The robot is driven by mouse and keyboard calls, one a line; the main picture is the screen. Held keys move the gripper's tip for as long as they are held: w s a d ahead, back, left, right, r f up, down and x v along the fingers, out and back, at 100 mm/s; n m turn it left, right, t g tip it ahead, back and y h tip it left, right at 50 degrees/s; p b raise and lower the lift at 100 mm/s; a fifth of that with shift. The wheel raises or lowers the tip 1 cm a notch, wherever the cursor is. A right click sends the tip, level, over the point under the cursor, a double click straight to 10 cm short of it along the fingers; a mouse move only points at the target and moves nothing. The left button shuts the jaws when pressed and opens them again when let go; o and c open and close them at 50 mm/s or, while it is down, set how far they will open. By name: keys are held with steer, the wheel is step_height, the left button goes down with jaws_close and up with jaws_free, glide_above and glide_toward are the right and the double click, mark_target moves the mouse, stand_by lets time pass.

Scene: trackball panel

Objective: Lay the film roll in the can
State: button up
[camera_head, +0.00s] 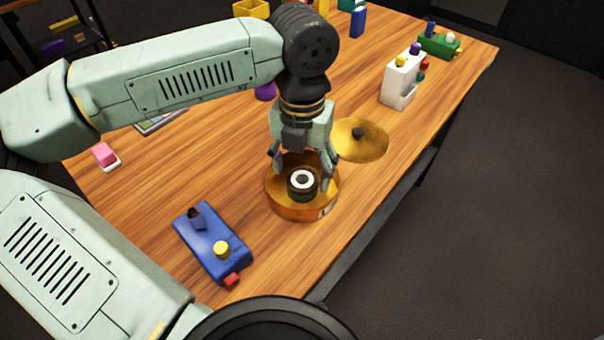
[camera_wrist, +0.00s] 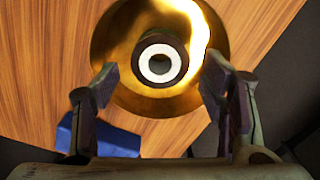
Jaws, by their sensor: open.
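The film roll (camera_head: 302,182) is a small dark cylinder with a white ring on top. It sits upright inside the round, gold can (camera_head: 276,205), near its middle. The wrist view shows the roll (camera_wrist: 160,62) from above, within the shiny can (camera_wrist: 120,85). My gripper (camera_head: 303,172) is over the can, its fingers spread on either side of the roll and apart from it. In the wrist view my gripper (camera_wrist: 160,82) is open and holds nothing. A gold lid (camera_head: 372,143) with a dark knob lies on the table behind and right of the can.
A blue box (camera_head: 208,243) with a yellow button and a red part is at the front left. A white block (camera_head: 402,80) and a green block (camera_head: 438,44) stand at the back right. A pink-topped block (camera_head: 105,155) is at the left. The table's right edge is near the can.

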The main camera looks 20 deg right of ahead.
step_height(320, 180, up, 10)
steer(key=shift+f+b, duration=0.25)
steer(key=shift+b, duration=0.1)
